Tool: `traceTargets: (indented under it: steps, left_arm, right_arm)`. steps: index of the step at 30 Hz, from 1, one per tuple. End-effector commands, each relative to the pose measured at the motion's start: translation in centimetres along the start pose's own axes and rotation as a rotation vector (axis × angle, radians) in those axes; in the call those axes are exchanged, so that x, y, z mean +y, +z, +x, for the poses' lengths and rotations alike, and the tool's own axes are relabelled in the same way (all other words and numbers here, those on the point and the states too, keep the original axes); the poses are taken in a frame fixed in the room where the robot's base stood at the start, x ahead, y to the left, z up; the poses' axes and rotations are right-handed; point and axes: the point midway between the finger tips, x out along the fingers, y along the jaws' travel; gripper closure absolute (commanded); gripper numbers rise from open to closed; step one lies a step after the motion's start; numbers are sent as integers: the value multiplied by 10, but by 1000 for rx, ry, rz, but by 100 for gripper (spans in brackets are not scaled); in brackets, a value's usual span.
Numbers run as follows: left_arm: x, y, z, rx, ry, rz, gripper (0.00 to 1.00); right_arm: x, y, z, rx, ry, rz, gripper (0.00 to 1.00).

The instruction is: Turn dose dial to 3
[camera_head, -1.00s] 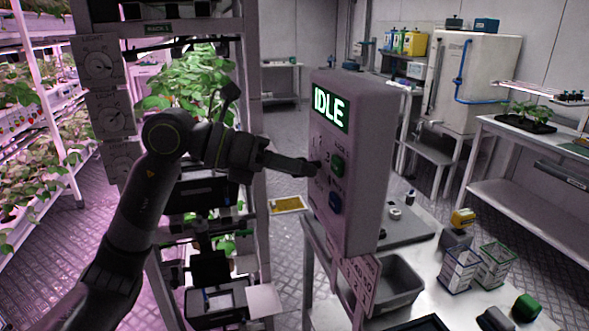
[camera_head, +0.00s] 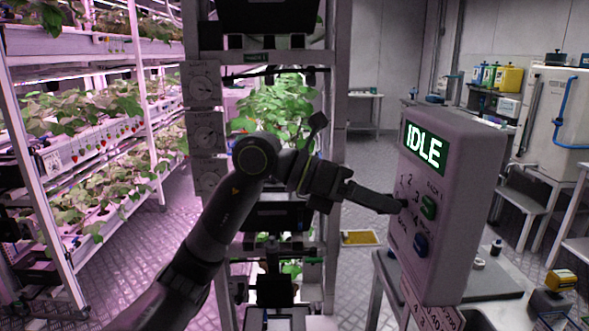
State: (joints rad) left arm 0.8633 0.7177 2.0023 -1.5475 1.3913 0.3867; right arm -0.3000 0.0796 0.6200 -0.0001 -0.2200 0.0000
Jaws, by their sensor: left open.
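The control box (camera_head: 465,200) stands at right of centre with a lit green screen (camera_head: 423,147) reading IDLE. Below the screen its front carries the numerals 1, 2, 3 and 4 around the dose dial, which is mostly hidden by my fingertips. My right gripper is not in view.
A rack (camera_head: 337,130) with leafy plants and white dials (camera_head: 203,85) stands behind my left arm. Planted shelves (camera_head: 72,105) fill the left side.

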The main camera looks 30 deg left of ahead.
Motion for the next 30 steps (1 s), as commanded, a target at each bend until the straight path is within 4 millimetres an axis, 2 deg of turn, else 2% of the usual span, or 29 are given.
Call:
traceTargets:
  steps: [30]
  left_arm:
    - [2,-2,-132,0,6,-2,51]
  right_arm:
    - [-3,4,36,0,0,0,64]
